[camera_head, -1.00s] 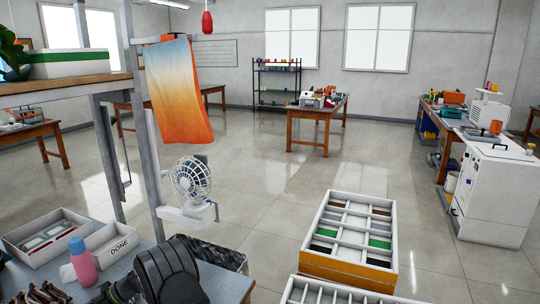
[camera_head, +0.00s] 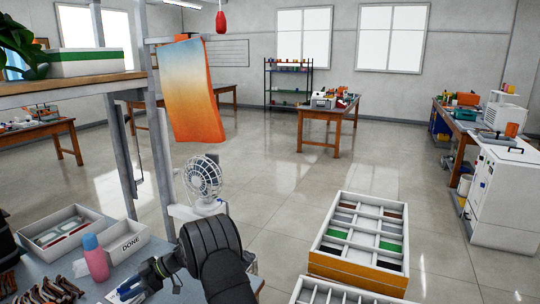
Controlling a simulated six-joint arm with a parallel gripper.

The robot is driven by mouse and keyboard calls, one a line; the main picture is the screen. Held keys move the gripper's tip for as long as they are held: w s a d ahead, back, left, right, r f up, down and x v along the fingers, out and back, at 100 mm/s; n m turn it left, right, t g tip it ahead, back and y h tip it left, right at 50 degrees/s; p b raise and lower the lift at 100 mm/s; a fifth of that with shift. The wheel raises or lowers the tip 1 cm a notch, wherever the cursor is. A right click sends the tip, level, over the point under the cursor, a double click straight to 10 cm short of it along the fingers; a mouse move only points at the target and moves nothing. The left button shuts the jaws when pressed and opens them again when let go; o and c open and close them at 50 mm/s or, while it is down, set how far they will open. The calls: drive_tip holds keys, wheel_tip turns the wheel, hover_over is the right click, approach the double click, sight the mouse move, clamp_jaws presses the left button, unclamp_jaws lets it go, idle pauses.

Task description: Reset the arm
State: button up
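My black arm reaches in from the bottom centre, and my gripper (camera_head: 150,280) is low over the front of the workbench (camera_head: 185,290). It is small and dark, and I cannot tell whether its fingers are open or shut. A small blue and white item (camera_head: 129,289) lies beside or under the fingers; I cannot tell whether they touch it. A pile of brown eyeglass frames (camera_head: 50,291) lies to the left on the bench. A white tray (camera_head: 93,214) with flat pieces in it and a white box marked DONE (camera_head: 122,256) stand behind.
A pink bottle with a blue cap (camera_head: 95,260) stands between the frames and the DONE box. A sectioned wooden crate (camera_head: 345,272) stands to the right.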

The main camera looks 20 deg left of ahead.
drive_tip(key=v, duration=0.6)
drive_tip(key=x, duration=1.8)
drive_tip(key=shift+s+a, duration=0.15)
drive_tip(key=shift+a, duration=0.05)
drive_tip(key=shift+s+d+m+t+y, duration=0.15)
drive_tip(key=shift+d+m+t+y, duration=0.05)
drive_tip(key=shift+m+t+y, duration=0.85)
drive_tip(key=v, duration=1.8)
drive_tip(key=s+a+m+t+y, duration=0.1)
drive_tip(key=s+a, duration=0.1)
drive_tip(key=a, duration=0.1)
drive_tip(key=s+a+f+m+t+y, duration=0.1)
drive_tip(key=a, duration=0.2)
drive_tip(key=s+a+m+t+y, duration=0.1)
drive_tip(key=s+a+m+t, duration=0.1)
drive_tip(key=a, duration=0.2)
drive_tip(key=shift+s+a+f+y, duration=0.15)
drive_tip(key=shift+s+f+y, duration=0.1)
drive_tip(key=shift+s+y, duration=0.1)
drive_tip(key=shift+s+a+f+m+t, duration=0.35)
drive_tip(key=shift+s+a+f+t, duration=0.1)
drive_tip(key=shift+a, duration=0.2)
